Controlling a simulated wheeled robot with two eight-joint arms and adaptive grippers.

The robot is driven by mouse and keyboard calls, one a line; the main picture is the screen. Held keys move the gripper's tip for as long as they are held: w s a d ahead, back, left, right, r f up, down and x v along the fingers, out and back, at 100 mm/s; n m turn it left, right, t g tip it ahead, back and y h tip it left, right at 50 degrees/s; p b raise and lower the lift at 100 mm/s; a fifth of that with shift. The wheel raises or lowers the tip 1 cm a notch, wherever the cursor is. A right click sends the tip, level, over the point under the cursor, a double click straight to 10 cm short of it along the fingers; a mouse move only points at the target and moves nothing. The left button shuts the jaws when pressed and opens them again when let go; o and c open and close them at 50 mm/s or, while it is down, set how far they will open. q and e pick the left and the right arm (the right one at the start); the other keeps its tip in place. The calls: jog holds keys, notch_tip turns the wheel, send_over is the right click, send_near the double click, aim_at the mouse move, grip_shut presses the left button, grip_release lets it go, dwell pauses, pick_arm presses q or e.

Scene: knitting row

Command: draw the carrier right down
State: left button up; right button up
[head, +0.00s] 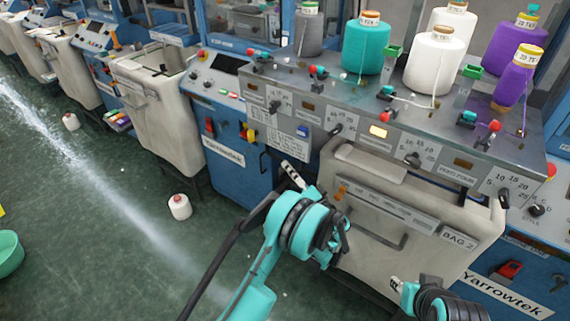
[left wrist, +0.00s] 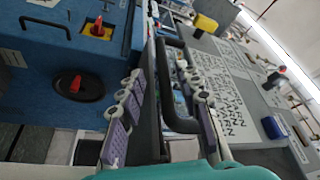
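A pale grey front unit marked BAG 2 (head: 458,240) hangs on the near knitting machine, with a grey pull bar across its face. I cannot tell which part the task calls the carrier. A black curved handle (left wrist: 170,90) shows in the left wrist view, between the fingers of my left gripper (left wrist: 165,115). Those fingers are spread apart, and I see no firm contact with the handle. In the head view my left gripper (head: 296,175) is at the upper left edge of the grey unit. My right gripper (head: 410,287) is low in front of the unit, its fingers mostly hidden.
Yarn cones, including a teal cone (head: 366,46) and a white cone (head: 434,62), stand on the machine top. A blue cabinet (head: 240,175) is left of the grey unit. A small white cone (head: 180,207) is on the green floor, which is mostly open.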

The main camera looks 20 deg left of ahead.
pick_arm(q)
jog(key=v, duration=0.8)
jog(key=shift+f, duration=0.1)
